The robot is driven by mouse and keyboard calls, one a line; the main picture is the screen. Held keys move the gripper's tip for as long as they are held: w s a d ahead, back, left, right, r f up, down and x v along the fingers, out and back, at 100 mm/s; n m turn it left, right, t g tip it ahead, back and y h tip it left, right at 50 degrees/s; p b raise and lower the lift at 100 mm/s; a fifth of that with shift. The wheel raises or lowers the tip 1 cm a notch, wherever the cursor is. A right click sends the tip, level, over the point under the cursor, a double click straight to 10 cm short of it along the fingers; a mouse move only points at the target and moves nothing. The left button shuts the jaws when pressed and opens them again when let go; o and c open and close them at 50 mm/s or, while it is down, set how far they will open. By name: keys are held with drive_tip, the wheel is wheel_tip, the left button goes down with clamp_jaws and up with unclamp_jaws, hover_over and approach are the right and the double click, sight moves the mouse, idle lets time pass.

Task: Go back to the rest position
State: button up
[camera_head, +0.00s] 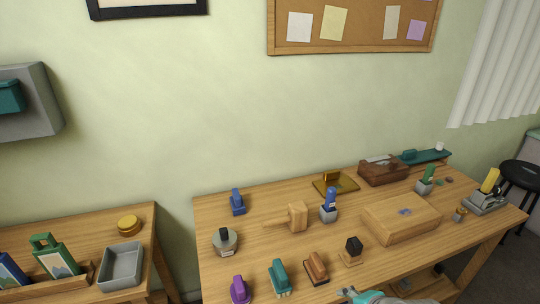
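A light grey and teal part of my arm (372,297) shows at the bottom edge of the picture, in front of the long wooden table (270,250). The rest of my arm is out of the frame. I do not see the fingers of my gripper. A grey vise (484,205) stands at the table's right end, with an upright yellow piece (490,181) in it.
A wooden block (400,222), a mallet (297,217), a brown box (383,172) and several stamp-like items, including a teal one (279,278), stand on the table. A side table at left holds a grey tray (121,266). A gap separates the tables.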

drive_tip(key=s+f+n+t+h, duration=0.2)
drive_tip(key=s+f+n+t, duration=0.25)
drive_tip(key=s+f, duration=0.8)
drive_tip(key=s+r+n+t, duration=0.1)
drive_tip(key=s+r+n, duration=0.3)
drive_tip(key=s, duration=0.7)
drive_tip(key=s+r+n+t, duration=0.2)
drive_tip(key=s+r+n, duration=0.3)
drive_tip(key=s, duration=0.6)
drive_tip(key=shift+s+r, duration=0.15)
drive_tip(key=shift+r, duration=0.4)
